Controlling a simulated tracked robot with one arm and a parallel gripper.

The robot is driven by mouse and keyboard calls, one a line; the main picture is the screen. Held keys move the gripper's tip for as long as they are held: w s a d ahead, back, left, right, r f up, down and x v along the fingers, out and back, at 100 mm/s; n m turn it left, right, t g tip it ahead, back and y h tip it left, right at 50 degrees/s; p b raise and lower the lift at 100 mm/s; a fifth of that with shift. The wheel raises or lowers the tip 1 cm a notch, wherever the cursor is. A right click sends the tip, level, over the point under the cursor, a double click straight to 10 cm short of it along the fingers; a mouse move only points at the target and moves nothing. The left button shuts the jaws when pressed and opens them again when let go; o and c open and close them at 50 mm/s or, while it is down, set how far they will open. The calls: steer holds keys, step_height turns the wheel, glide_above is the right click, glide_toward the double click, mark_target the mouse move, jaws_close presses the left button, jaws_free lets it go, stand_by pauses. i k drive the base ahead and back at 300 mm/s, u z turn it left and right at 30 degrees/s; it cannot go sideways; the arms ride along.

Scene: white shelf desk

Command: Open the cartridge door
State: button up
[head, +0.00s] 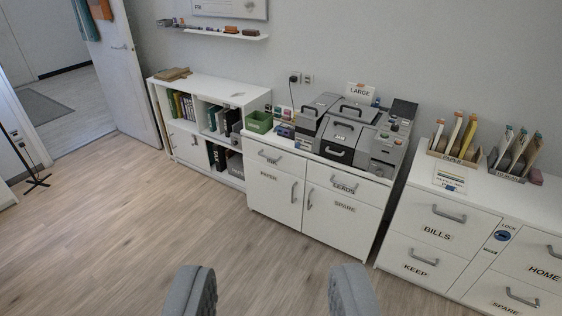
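A grey printer-like machine (350,132) stands on the white cabinet (262,172) in the middle, far ahead of me. It has several dark-handled panels on its top and front; I cannot tell which one is the cartridge door. All of its panels look shut. My gripper (272,295) shows at the bottom of the head view, its two grey fingers wide apart with only floor between them. It is well short of the machine and touches nothing.
A low white bookshelf (193,141) stands left of the cabinet, with a green bin (259,121) nearby. A white drawer unit (440,222) stands at the right with file holders on top. A door (118,62) is open at the left. The wood floor (130,235) ahead is clear.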

mark_target(307, 118)
steer(key=i, duration=3.55)
steer(key=u, duration=0.05)
